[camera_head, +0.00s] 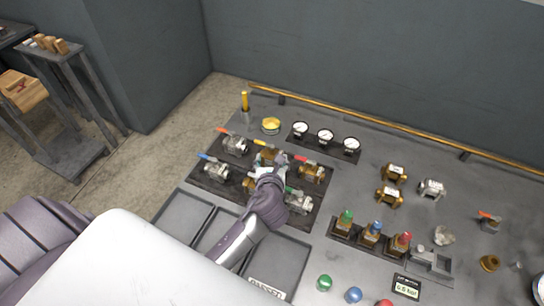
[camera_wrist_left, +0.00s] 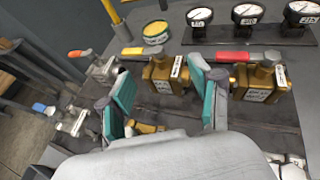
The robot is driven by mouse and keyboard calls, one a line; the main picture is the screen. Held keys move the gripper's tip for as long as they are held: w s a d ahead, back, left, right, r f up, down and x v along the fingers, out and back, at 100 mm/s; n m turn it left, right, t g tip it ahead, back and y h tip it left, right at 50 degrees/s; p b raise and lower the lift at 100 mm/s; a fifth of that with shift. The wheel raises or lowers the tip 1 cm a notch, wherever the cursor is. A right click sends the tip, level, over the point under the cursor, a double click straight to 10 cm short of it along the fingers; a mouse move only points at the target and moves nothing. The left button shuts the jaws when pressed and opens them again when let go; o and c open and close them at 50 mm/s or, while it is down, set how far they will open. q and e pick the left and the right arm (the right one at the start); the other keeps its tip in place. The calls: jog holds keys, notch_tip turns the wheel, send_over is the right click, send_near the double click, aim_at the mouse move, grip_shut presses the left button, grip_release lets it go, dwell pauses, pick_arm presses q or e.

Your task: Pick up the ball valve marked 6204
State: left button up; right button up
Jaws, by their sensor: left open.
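Several ball valves with coloured levers stand on a dark rack (camera_head: 199,181); their tags are too small to read, so I cannot tell which is marked 6204. My left gripper (camera_head: 270,170) is above the rack's middle, open. In the left wrist view its teal fingers (camera_wrist_left: 160,88) are apart, with a yellow-levered brass valve (camera_wrist_left: 160,76) showing beyond and between them. Other valves are a red-levered brass one (camera_head: 312,173), an orange-levered silver one (camera_head: 235,145), a blue-levered silver one (camera_head: 216,171) and a green-levered silver one (camera_head: 299,202). Another brass valve is mostly hidden by my gripper.
Grey trays (camera_head: 182,216) lie in front of the rack. Three gauges (camera_head: 325,136) and a yellow round tin (camera_head: 271,125) stand behind it. Coloured-top fittings (camera_head: 370,233) and loose brass fittings (camera_head: 390,197) are to the right. A brass rail (camera_head: 400,124) runs along the back.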

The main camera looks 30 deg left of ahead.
aim_at(270, 149)
pick_arm(q)
jog(key=shift+w+a+f, duration=0.15)
jog(key=shift+w+a, duration=0.2)
jog(key=shift+w, duration=0.05)
jog(key=x, duration=0.1)
jog(key=p+x, duration=0.1)
jog(key=x, duration=0.1)
jog(key=shift+w+a+f, duration=0.1)
jog(key=shift+a+f, duration=0.1)
jog(key=shift+a, duration=0.15)
jog(key=shift+w+a+f, duration=0.1)
jog(key=shift+w+f, duration=0.1)
jog(key=shift+w, duration=0.1)
jog(key=shift+c, duration=0.2)
grip_shut()
pick_arm(e)
jog(key=shift+w+a+r, duration=0.25)
jog(key=shift+w+r, duration=0.05)
jog(key=shift+w, duration=0.15)
jog(key=shift+w+a+r, duration=0.2)
jog(key=shift+w+r, duration=0.05)
jog(key=shift+w, duration=0.15)
pick_arm(q)
jog(key=shift+r, duration=0.15)
pick_arm(e)
jog(key=shift+w, duration=0.1)
